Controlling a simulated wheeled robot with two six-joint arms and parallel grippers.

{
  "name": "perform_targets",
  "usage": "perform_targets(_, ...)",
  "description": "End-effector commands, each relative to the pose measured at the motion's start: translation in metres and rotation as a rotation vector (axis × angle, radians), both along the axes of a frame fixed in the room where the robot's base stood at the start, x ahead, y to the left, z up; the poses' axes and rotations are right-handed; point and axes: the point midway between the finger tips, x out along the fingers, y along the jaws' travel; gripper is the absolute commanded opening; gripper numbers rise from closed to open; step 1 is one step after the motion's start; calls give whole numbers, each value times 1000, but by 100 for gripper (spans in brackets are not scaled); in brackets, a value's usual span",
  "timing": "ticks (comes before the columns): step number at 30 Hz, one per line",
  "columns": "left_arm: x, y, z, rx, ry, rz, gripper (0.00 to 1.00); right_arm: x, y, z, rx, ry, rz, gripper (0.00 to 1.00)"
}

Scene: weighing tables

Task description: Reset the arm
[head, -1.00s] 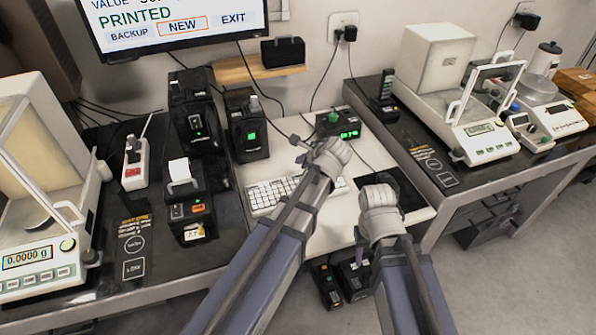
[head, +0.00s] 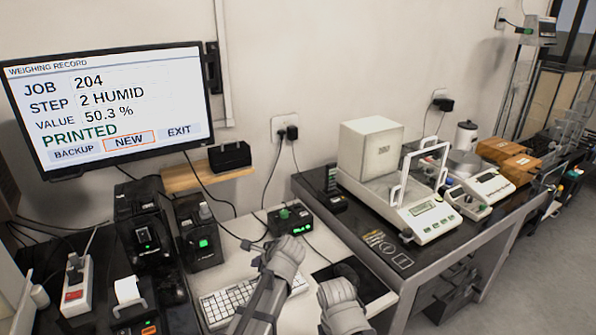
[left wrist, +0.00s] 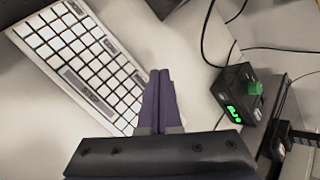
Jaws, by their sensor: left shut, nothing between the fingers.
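My left gripper (head: 264,248) is over the white desk, above the far right part of the keyboard and just short of the small black box with the green display. In the left wrist view its two fingers (left wrist: 158,100) lie together, with nothing between them. My right gripper (head: 341,302) shows at the bottom of the head view, over the desk near the black mat; its fingers are hidden. The white keyboard (head: 222,304) also shows in the left wrist view (left wrist: 75,55). The black box (head: 290,221) has a green knob and lit digits.
The monitor (head: 115,110) reads job 204, step 2 humid, 50.3 %, printed, with NEW outlined. Black devices (head: 200,235) and a power strip (head: 75,290) stand on the left. A balance (head: 425,213) stands on the right table. The floor at right is clear.

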Motion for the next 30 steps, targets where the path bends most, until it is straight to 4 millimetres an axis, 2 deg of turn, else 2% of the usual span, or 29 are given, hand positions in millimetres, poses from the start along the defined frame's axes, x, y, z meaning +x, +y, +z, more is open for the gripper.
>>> perform_targets(5,-61,-30,12,-255,-12,256,0,0,0,37,0,0,0,50)
perform_targets(9,-124,-63,18,-481,11,566,0,0,0,64,0,0,0,50)
perform_targets(12,-164,-85,24,-589,41,770,0,0,0,79,0,0,0,50)
perform_targets(15,-196,-101,30,-652,71,937,0,0,0,90,0,0,-1,50)
perform_targets(18,-217,-112,35,-683,93,1050,0,0,0,96,0,0,-1,50)
perform_targets(21,-227,-117,36,-695,104,1111,0,0,0,98,0,0,-1,50)
perform_targets(30,-229,-119,35,-697,106,1131,0,0,0,97,0,0,-1,50)
